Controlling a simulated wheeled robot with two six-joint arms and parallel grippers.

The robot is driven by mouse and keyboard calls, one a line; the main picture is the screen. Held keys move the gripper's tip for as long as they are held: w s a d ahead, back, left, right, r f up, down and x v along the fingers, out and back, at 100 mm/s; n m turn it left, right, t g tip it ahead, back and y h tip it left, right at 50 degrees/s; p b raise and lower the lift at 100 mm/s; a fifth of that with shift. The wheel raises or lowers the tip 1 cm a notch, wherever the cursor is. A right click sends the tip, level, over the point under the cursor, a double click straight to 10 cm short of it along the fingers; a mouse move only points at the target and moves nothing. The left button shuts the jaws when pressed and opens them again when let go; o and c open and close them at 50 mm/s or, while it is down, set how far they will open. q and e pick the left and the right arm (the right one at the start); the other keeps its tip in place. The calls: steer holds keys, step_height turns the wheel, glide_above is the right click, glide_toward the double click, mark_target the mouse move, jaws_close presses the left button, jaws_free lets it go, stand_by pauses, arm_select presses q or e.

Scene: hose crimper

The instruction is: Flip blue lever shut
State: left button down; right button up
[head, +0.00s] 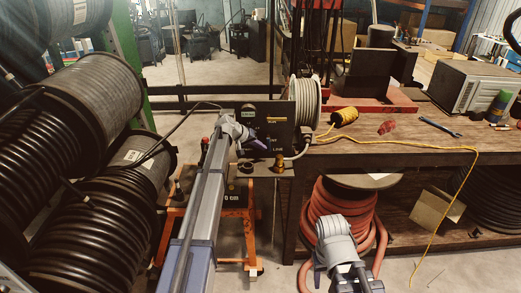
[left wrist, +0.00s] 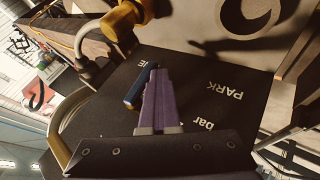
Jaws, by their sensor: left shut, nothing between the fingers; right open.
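The blue lever (left wrist: 139,88) shows in the left wrist view as a short blue bar on a black panel (left wrist: 190,75) with the words PARK and bar. My left gripper (left wrist: 158,72) has its purple fingers shut together with nothing between them. They are close beside the lever; I cannot tell if they touch it. In the head view my left gripper (head: 262,146) is in front of the black panel (head: 285,118), and I cannot make out the lever there. My right gripper (head: 318,275) is open, low at the bottom centre, away from the panel.
A brass fitting (head: 280,161) with a grey hose is at the panel's lower right; it also shows in the left wrist view (left wrist: 122,20). A workbench (head: 375,148) is to the right, hose reels (head: 85,95) to the left. A red hose coil (head: 338,200) stands under the bench.

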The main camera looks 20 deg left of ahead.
mark_target(270, 150)
arm_select(q)
steer(key=t+h+b, duration=0.1)
steer(key=h+b, duration=0.1)
steer(key=b, duration=0.2)
steer(key=d+f+n+t+h+b, duration=0.1)
steer(key=h+b, duration=0.1)
steer(key=b, duration=0.3)
steer(key=d+f+n+t+h+b, duration=0.1)
steer(key=h+b, duration=0.1)
steer(key=b, duration=0.3)
steer(key=shift+w+d+f+h, duration=0.2)
steer(key=shift+w+f+h, duration=0.05)
steer(key=shift+w+h, duration=0.15)
steer(key=shift+d+r+t, duration=0.15)
steer(key=shift+r+t, duration=0.1)
steer(key=shift+t, duration=0.05)
steer(key=shift+w+d+r, duration=0.1)
steer(key=shift+d+r, duration=0.25)
steer(key=shift+r, duration=0.05)
steer(key=shift+d+h, duration=0.1)
steer(key=shift+h, duration=0.2)
steer(key=b, duration=0.2)
steer(key=shift+w+d+f+n+t+h+b, duration=0.1)
steer(key=shift+d+f+n+t+h+b, duration=0.2)
steer(key=shift+n+t+h+b, duration=0.1)
steer(key=shift+r, duration=0.25)
steer(key=shift+w+d+r+p, duration=0.1)
steer(key=shift+d+r+p, duration=0.2)
steer(key=shift+p, duration=0.05)
steer(key=shift+a, duration=0.1)
